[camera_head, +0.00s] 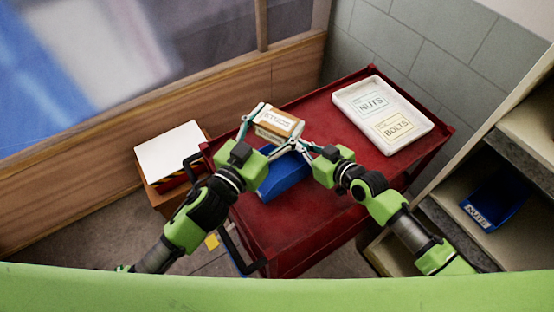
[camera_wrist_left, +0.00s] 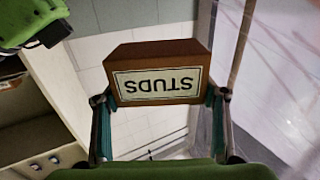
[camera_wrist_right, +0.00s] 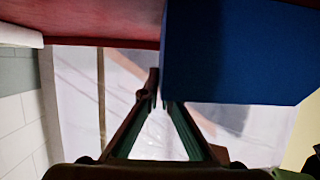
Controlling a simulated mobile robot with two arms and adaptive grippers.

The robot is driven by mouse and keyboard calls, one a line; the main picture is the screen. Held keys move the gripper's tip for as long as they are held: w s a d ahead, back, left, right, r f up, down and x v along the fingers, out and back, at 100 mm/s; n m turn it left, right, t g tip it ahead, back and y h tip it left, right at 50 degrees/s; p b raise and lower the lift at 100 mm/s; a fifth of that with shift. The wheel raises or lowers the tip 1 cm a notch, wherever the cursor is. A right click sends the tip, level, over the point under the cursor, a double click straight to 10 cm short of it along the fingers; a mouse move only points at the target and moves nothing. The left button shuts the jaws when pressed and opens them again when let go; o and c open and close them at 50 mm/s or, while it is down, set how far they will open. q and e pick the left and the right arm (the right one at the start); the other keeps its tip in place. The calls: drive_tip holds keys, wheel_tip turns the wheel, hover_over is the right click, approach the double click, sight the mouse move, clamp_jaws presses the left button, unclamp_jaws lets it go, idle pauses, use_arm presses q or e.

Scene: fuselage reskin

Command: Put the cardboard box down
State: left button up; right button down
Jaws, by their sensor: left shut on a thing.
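The cardboard box (camera_head: 278,123), brown with a white STUDS label, is held above the red cart (camera_head: 310,214) at its far left part. My left gripper (camera_head: 272,126) is shut on it, with a finger on either side. In the left wrist view the box (camera_wrist_left: 158,72) sits between the fingertips (camera_wrist_left: 158,105), its label upside down. My right gripper (camera_head: 287,148) is beside the box, over a blue bin (camera_head: 283,178). In the right wrist view its fingertips (camera_wrist_right: 160,92) are close together at the edge of the blue bin (camera_wrist_right: 238,55); whether they pinch its wall is unclear.
A white tray (camera_head: 415,141) labelled NUTS and BOLTS lies at the cart's far right. The cart's front surface is clear. A box with a white top (camera_head: 170,150) stands left of the cart. Shelves at right hold another blue NUTS bin (camera_head: 494,204).

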use_arm(q)
wheel_tip(320, 180, down, 10)
drive_tip(key=shift+r, duration=0.25)
drive_tip(key=shift+f, duration=0.2)
drive_tip(key=shift+f, duration=0.15)
drive_tip(key=o, duration=1.6)
drive_tip(key=shift+f, duration=0.15)
drive_tip(key=shift+o, duration=0.2)
drive_tip(key=v, duration=1.2)
drive_tip(key=shift+r, duration=0.4)
drive_tip(key=shift+o, duration=0.4)
